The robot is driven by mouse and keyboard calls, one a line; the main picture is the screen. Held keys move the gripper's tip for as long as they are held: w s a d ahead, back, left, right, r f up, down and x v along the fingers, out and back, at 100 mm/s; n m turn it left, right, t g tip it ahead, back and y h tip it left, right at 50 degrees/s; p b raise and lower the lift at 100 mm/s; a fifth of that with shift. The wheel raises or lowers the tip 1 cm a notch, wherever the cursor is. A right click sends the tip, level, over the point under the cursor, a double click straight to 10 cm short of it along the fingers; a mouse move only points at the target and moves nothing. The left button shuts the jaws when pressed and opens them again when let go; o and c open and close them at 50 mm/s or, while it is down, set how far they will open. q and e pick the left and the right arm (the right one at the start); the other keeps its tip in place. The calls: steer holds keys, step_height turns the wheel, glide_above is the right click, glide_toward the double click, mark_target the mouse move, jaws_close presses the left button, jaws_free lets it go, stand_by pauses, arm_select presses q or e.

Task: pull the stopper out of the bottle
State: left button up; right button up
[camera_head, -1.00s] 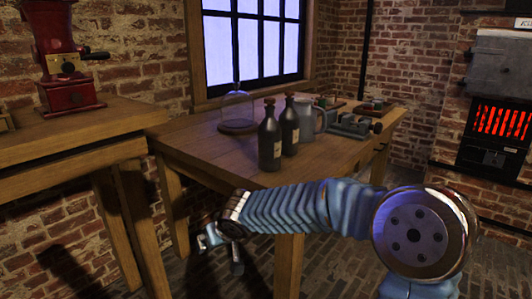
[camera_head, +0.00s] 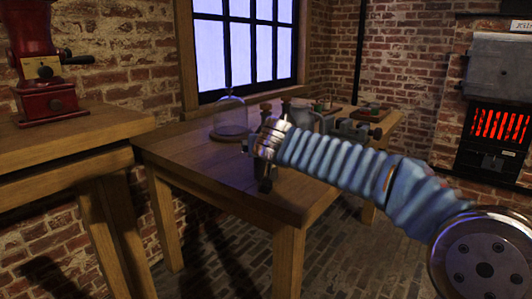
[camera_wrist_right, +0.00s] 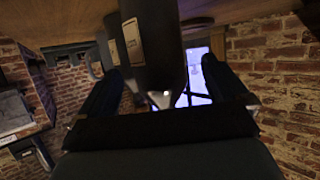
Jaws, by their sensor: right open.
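Two dark bottles stand close together on the wooden table. In the head view my right arm hides most of them; the front bottle's brown stopper (camera_head: 265,106) shows above my wrist. My right gripper (camera_head: 256,165) is at the front bottle, its fingers partly hidden by the wrist. The right wrist view is upside down. My left gripper is out of view.
A glass dome (camera_head: 230,117) stands left of the bottles on the table (camera_head: 195,150). A grey jug (camera_head: 303,112) and a metal device (camera_head: 352,129) are behind and right. A red grinder (camera_head: 40,65) is on the left bench. A glowing furnace (camera_head: 498,123) is far right.

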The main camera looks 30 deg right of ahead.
mark_target(266, 112)
steer(key=x, duration=0.2)
steer(key=p+x, duration=0.1)
steer(key=x, duration=0.2)
steer(key=shift+s+f, duration=0.25)
steer(key=shift+f, duration=0.15)
steer(key=shift+c, duration=0.2)
steer(key=c, duration=1.3)
step_height(266, 112, up, 10)
steer(key=shift+r+p, duration=0.1)
steer(key=shift+p, duration=1.15)
